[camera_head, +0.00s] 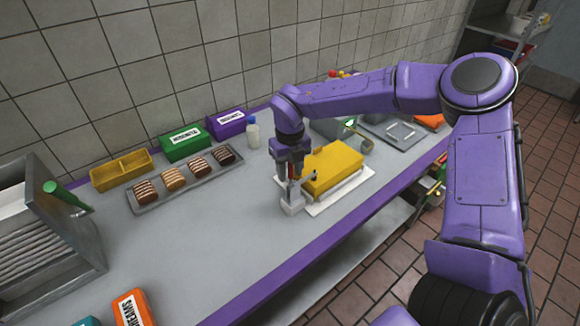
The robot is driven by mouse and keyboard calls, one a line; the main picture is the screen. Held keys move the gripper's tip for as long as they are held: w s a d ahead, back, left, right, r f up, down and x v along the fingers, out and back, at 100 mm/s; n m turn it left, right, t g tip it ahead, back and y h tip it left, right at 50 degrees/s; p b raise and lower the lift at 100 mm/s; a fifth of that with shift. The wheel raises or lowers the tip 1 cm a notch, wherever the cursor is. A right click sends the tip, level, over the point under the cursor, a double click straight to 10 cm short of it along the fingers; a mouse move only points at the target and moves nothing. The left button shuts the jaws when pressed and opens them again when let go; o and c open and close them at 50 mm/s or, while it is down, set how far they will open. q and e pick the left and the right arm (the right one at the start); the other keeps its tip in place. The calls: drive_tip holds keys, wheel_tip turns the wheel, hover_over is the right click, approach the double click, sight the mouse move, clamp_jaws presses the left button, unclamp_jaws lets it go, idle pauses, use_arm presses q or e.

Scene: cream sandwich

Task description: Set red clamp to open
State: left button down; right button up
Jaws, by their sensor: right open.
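My right gripper (293,203) points down at the left end of a yellow block (336,167), low over the counter. The block lies on a white board (342,194). A small strip of red (290,190) shows between the gripper's parts and may be the red clamp. Most of it is hidden by the gripper, so I cannot tell its position or whether the fingers touch it. The right gripper is open. My left gripper is out of view.
A tray of pastries (187,184), a yellow bin (121,170), a green box (185,142), a purple box (226,124) and a white bottle (253,133) stand along the wall. A metal rack (45,255) is at left. The counter's middle (215,235) is clear.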

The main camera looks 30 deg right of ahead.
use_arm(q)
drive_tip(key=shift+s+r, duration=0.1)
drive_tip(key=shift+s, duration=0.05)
use_arm(e)
drive_tip(key=shift+s, duration=0.2)
drive_tip(key=shift+f, duration=0.1)
clamp_jaws()
